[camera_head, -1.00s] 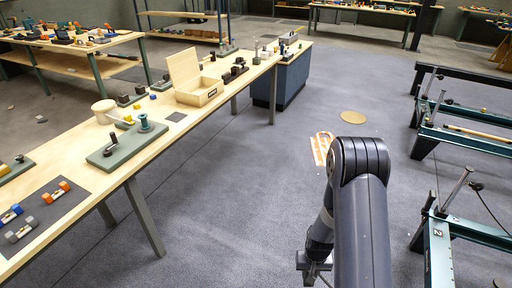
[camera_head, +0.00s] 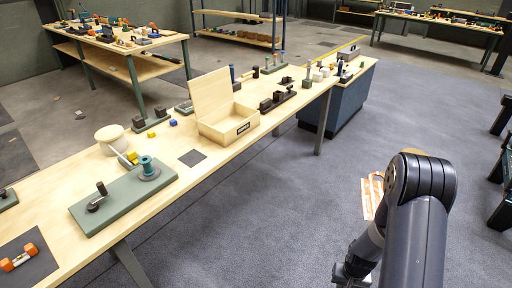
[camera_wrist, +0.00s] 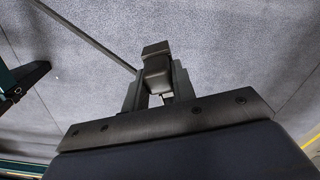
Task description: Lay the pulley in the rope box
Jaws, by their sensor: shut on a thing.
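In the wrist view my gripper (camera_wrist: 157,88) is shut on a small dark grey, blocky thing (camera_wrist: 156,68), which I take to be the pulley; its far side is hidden. In the head view my gripper (camera_head: 350,273) hangs low over the floor at the lower right, mostly hidden by my arm, and the held thing cannot be made out. The rope box, by its look the pale wooden box (camera_head: 229,133) with its lid (camera_head: 211,98) raised, stands on the long bench.
Around the box on the bench (camera_head: 75,169) are a green board (camera_head: 122,199) with a spool, a dark mat (camera_head: 192,157), a round pale stool-like thing (camera_head: 110,138) and dark blocks (camera_head: 278,101). A blue cabinet (camera_head: 338,108) stands under the bench's far end. Floor between bench and arm is clear.

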